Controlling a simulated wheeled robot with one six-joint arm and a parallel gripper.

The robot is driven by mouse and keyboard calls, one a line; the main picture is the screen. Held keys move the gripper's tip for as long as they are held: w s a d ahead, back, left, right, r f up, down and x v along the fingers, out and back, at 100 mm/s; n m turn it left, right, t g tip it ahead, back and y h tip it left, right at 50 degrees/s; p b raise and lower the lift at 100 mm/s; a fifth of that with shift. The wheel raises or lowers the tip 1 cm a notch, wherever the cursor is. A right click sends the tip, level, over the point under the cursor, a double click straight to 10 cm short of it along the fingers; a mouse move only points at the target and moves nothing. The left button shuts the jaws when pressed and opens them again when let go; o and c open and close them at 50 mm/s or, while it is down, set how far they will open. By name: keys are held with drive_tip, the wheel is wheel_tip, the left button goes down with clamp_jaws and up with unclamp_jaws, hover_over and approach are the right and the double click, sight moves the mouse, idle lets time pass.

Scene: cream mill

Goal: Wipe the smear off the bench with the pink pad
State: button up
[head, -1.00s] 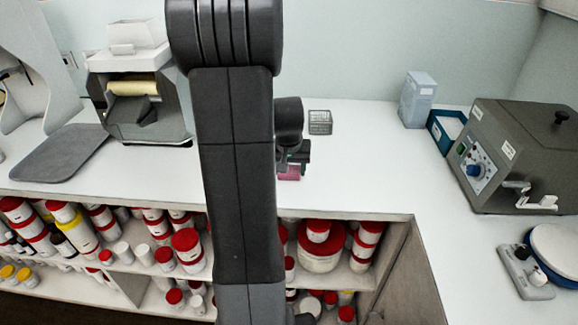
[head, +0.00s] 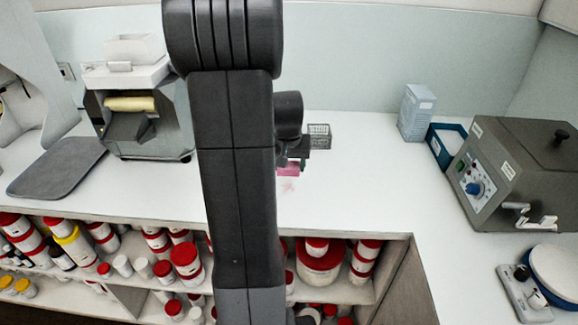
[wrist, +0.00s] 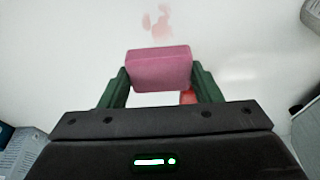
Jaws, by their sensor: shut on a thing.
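My gripper (wrist: 160,85) is shut on the pink pad (wrist: 160,68), a block held between its two green fingers. In the head view the pad (head: 289,169) shows low over the white bench (head: 350,190), partly hidden by my arm; I cannot tell whether it touches. The smear is a faint pink-red mark (head: 289,186) on the bench, on the near side of the pad. In the wrist view smear patches (wrist: 157,22) lie beyond the pad, and a redder patch (wrist: 188,97) shows between the fingers, partly hidden by the pad.
A small wire basket (head: 319,130) stands just behind and right of my gripper. A blue tray (head: 447,142), a pale box (head: 416,112) and a grey machine (head: 515,170) stand at right. Shelves of red-lidded jars lie below the bench front. The bench middle right is clear.

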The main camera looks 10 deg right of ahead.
sight(289, 164)
drive_tip(key=shift+r+p, duration=0.95)
drive_tip(key=shift+r, duration=0.8)
